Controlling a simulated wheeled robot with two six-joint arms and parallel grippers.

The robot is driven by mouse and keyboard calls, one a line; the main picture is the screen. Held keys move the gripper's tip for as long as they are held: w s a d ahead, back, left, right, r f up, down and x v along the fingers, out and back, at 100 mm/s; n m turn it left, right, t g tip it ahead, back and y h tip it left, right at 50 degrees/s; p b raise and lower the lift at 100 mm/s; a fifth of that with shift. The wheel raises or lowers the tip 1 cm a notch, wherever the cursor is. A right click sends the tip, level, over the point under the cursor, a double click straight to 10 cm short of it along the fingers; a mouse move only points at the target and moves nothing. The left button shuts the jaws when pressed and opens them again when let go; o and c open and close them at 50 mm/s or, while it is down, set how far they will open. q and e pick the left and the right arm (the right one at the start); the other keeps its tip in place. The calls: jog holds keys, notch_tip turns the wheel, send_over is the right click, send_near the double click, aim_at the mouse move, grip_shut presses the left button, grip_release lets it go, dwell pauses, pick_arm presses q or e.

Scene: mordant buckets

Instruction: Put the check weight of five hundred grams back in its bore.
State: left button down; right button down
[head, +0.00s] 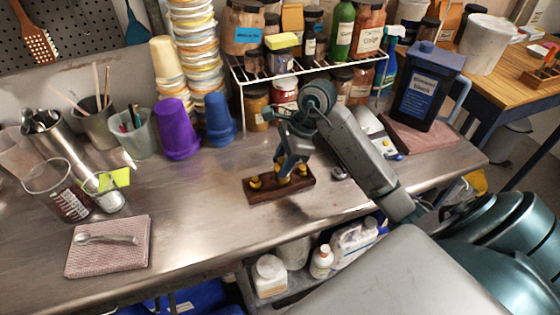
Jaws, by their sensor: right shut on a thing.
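A dark wooden weight block (270,195) lies on the steel bench near its middle. Several brass knobs of weights show on it, one clear at its left end (254,182). My right gripper (284,168) points down over the block's middle and right part. It is shut on what appears to be a brass weight (283,175), mostly hidden by the fingers. I cannot tell whether this weight is seated in a bore or just above it. No size marks are readable. My left gripper is out of view.
A wire rack (242,92) with jars stands behind the block. A scale (378,132) and a dark blue jug (425,90) are to the right. Purple (177,130) and blue (219,120) cups stand at the back left. A spoon lies on a folded pink cloth (105,262). Bench left of the block is clear.

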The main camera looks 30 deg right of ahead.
aim_at(280, 166)
jog(key=shift+w+d, duration=0.1)
jog(key=shift+w, duration=0.55)
notch_tip(280, 166, down, 3)
jog(key=shift+f+p, duration=0.1)
jog(key=shift+p, duration=1.05)
jog(key=shift+f, duration=0.2)
jog(key=shift+w+f, duration=0.1)
jog(key=shift+f+b, duration=0.1)
jog(key=shift+b, duration=0.2)
jog(key=c, duration=0.9)
grip_release()
